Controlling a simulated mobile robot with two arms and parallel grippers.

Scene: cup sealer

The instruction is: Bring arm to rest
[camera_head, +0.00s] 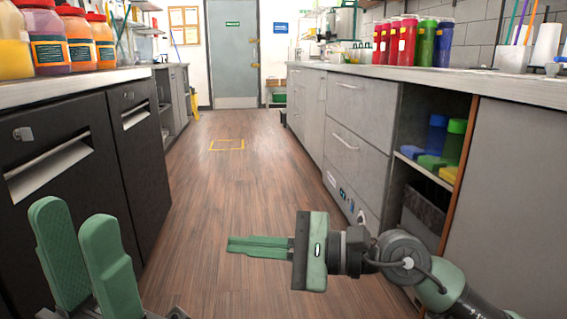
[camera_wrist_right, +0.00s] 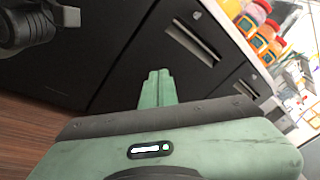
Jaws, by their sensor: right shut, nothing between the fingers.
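My right arm (camera_head: 440,285) comes in from the lower right of the head view and reaches left over the aisle floor. Its green gripper (camera_head: 230,245) points left with the fingers together, shut and empty. In the right wrist view the same gripper (camera_wrist_right: 158,75) shows its closed fingers in front of the dark cabinet fronts. My left gripper (camera_head: 72,214) is at the lower left of the head view, its two green fingers pointing up and apart, with nothing visible between them. It stands in front of the dark left cabinets.
Dark cabinets (camera_head: 70,150) line the left, with jars (camera_head: 75,38) on the counter above. Grey drawers (camera_head: 355,115) and an open shelf (camera_head: 425,172) line the right, close to my right arm. The wooden floor (camera_head: 210,185) between is clear, leading to a grey door (camera_head: 232,60).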

